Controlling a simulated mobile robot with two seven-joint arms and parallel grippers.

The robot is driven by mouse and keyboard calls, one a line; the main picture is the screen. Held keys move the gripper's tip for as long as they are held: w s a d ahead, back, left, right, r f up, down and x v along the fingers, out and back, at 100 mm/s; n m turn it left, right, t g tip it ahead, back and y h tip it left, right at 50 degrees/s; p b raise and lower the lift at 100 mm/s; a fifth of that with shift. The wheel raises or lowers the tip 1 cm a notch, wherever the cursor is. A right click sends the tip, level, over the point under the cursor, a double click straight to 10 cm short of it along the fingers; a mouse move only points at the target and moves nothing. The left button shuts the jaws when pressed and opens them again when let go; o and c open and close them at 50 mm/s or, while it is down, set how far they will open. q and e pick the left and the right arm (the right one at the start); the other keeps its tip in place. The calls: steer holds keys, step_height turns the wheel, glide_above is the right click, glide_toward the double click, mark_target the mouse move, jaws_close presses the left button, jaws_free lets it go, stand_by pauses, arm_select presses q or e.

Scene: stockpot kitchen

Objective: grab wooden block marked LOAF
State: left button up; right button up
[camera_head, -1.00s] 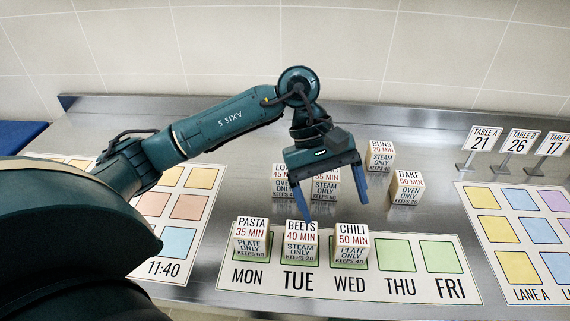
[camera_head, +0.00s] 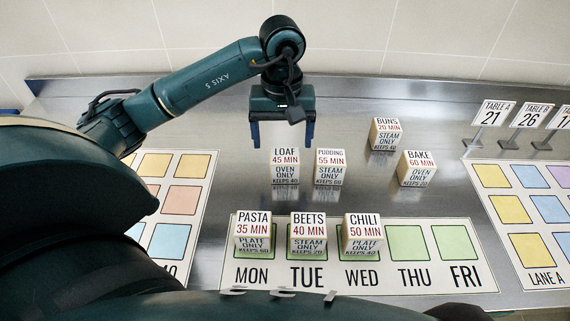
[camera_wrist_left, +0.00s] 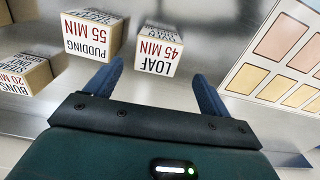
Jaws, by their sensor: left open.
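The wooden block marked LOAF (camera_head: 285,165) stands upright on the steel counter, left of the PUDDING block (camera_head: 329,167). It also shows in the left wrist view (camera_wrist_left: 160,49), near and between the line of the fingertips, closer to one finger. My left gripper (camera_head: 282,142) is open and empty, with its fingers pointing down just behind and above the LOAF block. The left wrist view shows both blue fingers (camera_wrist_left: 160,80) spread apart, with nothing between them. My right gripper is not in view.
BUNS (camera_head: 385,134) and BAKE (camera_head: 416,168) blocks stand to the right. PASTA (camera_head: 254,232), BEETS (camera_head: 308,232) and CHILI (camera_head: 361,233) sit on the weekday mat (camera_head: 390,278) in front. Colored-square boards lie at both sides; table signs (camera_head: 491,113) stand back right.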

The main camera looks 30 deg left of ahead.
mark_target(285, 155)
arm_select(q)
steer(key=shift+s+d+f+p, duration=0.1)
steer(key=shift+f+p, duration=0.1)
steer(key=shift+f, duration=0.8)
steer(key=shift+w+d+f+p, duration=0.1)
steer(key=shift+d+f+p, duration=0.05)
steer(key=shift+f, duration=0.8)
steer(key=shift+s+d+f+p, duration=0.1)
steer(key=shift+f+p, duration=0.1)
steer(key=shift+f, duration=0.8)
steer(key=shift+c, duration=0.5)
steer(key=c, duration=1)
